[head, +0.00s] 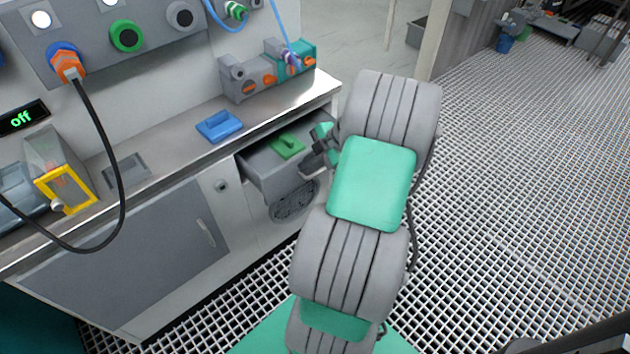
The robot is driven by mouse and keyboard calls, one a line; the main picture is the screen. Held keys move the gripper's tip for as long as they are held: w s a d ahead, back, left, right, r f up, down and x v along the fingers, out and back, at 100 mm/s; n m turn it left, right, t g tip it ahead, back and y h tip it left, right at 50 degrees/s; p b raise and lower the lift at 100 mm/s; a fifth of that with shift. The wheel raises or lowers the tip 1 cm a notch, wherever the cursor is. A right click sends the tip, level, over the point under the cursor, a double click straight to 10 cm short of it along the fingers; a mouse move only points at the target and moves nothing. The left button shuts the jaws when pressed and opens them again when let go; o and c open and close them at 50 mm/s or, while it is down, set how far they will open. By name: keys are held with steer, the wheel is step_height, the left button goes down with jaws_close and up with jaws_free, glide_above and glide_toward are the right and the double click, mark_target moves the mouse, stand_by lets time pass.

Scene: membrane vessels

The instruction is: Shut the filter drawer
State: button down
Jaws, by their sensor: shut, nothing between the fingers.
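The filter drawer (268,180) is a grey drawer under the right end of the counter. It stands pulled out, and its open top shows. A green block with a raised grip (287,146) lies inside it. My gripper (311,162) is at the right end of the drawer's front, with its fingers shut and empty. It is very close to the drawer; I cannot tell whether it touches. My grey and green arm hides the floor and part of the cabinet to the right of the drawer.
A blue block with a grip (219,126) lies on the metal counter (165,153). A clear box with a yellow frame (67,188) and a hanging black cable (122,190) are at left. A round vent (293,204) is below the drawer. Open grating floor (520,200) lies right.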

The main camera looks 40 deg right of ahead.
steer(key=w, duration=0.3)
steer(key=w+b, duration=0.1)
steer(key=w, duration=0.3)
steer(key=w+b, duration=0.1)
steer(key=w, duration=0.2)
steer(key=shift+w+d, duration=0.35)
steer(key=shift+w+r, duration=0.1)
steer(key=shift+w, duration=0.1)
